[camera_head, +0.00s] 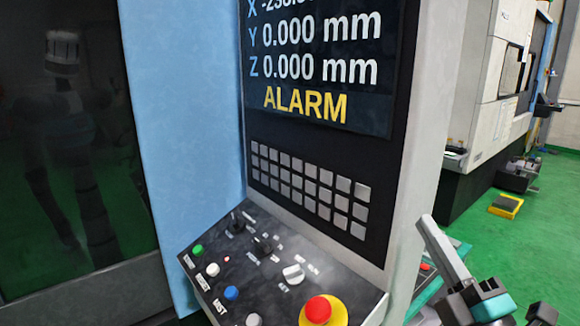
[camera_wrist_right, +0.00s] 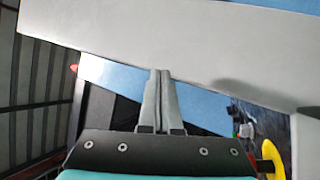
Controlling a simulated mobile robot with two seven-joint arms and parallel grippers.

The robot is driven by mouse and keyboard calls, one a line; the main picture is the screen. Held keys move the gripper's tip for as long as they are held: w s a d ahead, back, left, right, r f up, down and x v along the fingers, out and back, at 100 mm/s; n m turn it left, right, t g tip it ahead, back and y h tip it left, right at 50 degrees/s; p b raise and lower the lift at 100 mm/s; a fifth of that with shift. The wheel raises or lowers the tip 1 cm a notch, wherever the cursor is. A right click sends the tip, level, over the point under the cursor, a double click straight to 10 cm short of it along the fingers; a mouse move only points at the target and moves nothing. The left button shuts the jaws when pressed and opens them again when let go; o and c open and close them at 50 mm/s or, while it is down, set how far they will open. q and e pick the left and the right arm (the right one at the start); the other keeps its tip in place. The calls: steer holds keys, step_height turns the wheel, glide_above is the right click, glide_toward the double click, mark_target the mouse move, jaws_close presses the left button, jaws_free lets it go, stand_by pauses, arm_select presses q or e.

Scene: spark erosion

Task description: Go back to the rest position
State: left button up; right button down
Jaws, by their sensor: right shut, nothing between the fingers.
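My right gripper (camera_head: 428,222) is at the lower right of the head view, beside the right edge of the control panel (camera_head: 272,262). Its grey fingers point up and to the left. In the right wrist view the two fingers (camera_wrist_right: 161,74) are together with nothing between them. They lie in front of a pale grey surface (camera_wrist_right: 180,45), and I cannot tell whether they touch it. My left gripper is not in view.
A red emergency stop button (camera_head: 318,309) on a yellow base sits near my right gripper. The screen (camera_head: 320,60) shows a yellow ALARM. A keypad (camera_head: 308,190) lies below it. Green floor (camera_head: 480,235) is open at the right, with a yellow-edged block (camera_head: 506,206).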

steer(key=s+d+f+m+g+h, duration=0.25)
steer(key=f+m+g+h, duration=0.2)
steer(key=f+m, duration=0.4)
steer(key=s+d+f+m+g+h, duration=0.1)
steer(key=d+f+m+g+h, duration=0.3)
steer(key=f+m, duration=0.45)
steer(key=s+a+f+m+g+y, duration=0.1)
steer(key=s+a+f+g+y, duration=0.1)
steer(key=s+a+f+g, duration=0.5)
steer(key=s+a+f+m+g+y, duration=0.1)
steer(key=s+a+f+g, duration=0.25)
steer(key=s+f, duration=0.65)
step_height(320, 180, down, 29)
steer(key=s+g+b, duration=0.1)
steer(key=s+b, duration=0.2)
steer(key=b, duration=0.4)
steer(key=s+d+f+g+b, duration=0.1)
steer(key=s+d+f+b, duration=0.2)
steer(key=s+f, duration=1.1)
step_height(320, 180, down, 3)
steer(key=shift+s+f+g+b, duration=0.15)
steer(key=shift+g+b, duration=0.15)
steer(key=shift+b, duration=0.45)
